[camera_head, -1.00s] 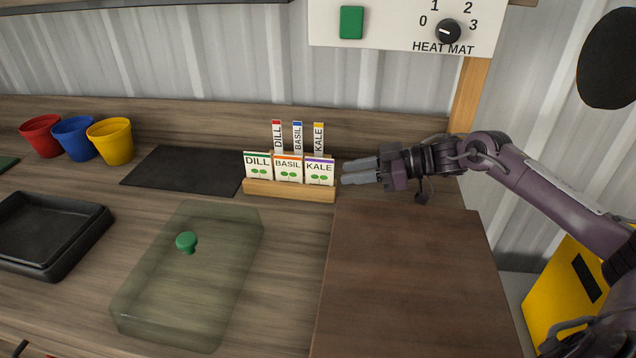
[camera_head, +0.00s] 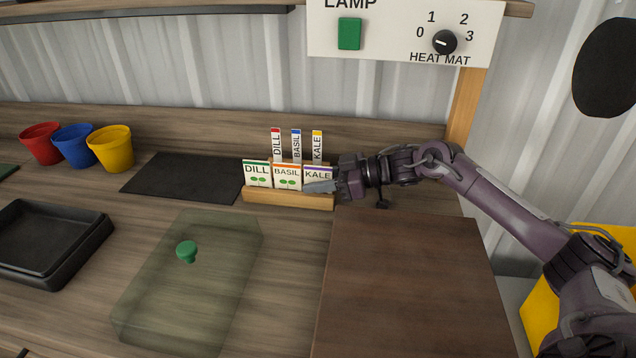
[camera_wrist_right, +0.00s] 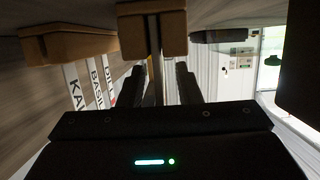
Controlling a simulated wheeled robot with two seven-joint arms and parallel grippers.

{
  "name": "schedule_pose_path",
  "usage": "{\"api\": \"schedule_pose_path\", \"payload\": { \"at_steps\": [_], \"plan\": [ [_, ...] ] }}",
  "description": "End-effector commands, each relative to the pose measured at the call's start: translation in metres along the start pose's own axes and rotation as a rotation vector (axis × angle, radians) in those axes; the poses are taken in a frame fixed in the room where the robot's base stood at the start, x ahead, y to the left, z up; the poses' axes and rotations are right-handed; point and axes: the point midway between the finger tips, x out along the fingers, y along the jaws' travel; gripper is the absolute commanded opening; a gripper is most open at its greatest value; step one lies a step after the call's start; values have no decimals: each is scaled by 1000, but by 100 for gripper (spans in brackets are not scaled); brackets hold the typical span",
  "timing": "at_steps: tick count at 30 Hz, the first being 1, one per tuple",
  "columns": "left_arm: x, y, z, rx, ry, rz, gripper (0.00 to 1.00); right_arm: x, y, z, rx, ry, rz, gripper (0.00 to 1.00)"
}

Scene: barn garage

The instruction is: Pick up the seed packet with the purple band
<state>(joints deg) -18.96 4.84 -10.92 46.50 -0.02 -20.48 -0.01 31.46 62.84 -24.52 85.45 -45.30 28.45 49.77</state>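The seed packet with the purple band (camera_head: 318,173), labelled KALE, stands upright at the right end of the wooden packet rack (camera_head: 285,197). The DILL packet (camera_head: 257,172) with a green band and the BASIL packet (camera_head: 287,175) with an orange band stand to its left. My right gripper (camera_head: 322,187) reaches in from the right, one finger in front of the kale packet's lower part. In the right wrist view, the two fingers (camera_wrist_right: 163,85) are apart, with a thin upright edge, seemingly the packet, between them. Contact cannot be told. My left gripper is out of view.
Plant labels (camera_head: 297,145) stand behind the packets. A brown board or box (camera_head: 410,285) lies in front of my right arm. A translucent green cover (camera_head: 190,290) with a knob, a black tray (camera_head: 45,240) and coloured pots (camera_head: 75,145) are to the left.

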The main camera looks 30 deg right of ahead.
Motion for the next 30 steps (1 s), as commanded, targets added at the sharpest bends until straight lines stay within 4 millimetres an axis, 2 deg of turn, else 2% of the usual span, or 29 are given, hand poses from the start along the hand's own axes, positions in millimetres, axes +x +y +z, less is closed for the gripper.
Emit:
{"api": "schedule_pose_path", "payload": {
  "at_steps": [4, 11, 23, 30],
  "plan": [
    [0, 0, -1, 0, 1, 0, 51, 0, 0, 0, 0, 0, 0, 31],
    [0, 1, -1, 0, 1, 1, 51, 0, 0, 0, 0, 1, 0, 1],
    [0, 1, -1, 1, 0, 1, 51, -1, 0, -1, 0, 1, 0, 0],
    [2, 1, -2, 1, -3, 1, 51, -6, 0, -19, -3, 3, 1, 0]
  ]
}}
